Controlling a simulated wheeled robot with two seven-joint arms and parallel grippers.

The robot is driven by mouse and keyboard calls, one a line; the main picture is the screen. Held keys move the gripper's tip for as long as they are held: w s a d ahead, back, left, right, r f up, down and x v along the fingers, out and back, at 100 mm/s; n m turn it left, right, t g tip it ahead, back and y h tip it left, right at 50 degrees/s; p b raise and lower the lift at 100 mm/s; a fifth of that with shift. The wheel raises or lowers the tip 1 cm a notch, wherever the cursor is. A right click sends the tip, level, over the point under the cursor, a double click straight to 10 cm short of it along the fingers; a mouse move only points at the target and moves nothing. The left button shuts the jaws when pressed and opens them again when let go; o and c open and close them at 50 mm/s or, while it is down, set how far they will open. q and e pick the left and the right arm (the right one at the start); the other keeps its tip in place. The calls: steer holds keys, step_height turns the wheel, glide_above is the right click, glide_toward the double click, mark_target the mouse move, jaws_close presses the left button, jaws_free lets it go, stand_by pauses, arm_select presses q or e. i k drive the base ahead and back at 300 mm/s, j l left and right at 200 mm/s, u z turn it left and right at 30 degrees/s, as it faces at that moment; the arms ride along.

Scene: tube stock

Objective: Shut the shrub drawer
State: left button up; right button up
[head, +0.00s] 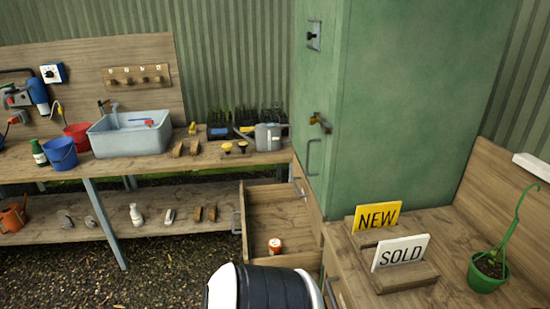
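A wooden drawer (284,207) stands pulled out below the green cabinet, to the left of the right-hand bench. Its front faces left and carries a grey handle (236,221). A small can with an orange and white label (275,246) stands inside the drawer, near its near side. I see no writing on the drawer that names it as the shrub drawer. A black and white part of my own body covers the area just below the drawer's near edge. Neither of my grippers shows in the head view.
The green cabinet (410,100) rises behind the drawer. A long bench with a sink (128,137) stands left. Gravel floor (160,270) left of the drawer is clear.

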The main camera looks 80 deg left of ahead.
mark_target(273, 211)
steer(key=k+j+u, duration=0.6)
steer(key=j+u, duration=0.2)
steer(key=l, duration=0.1)
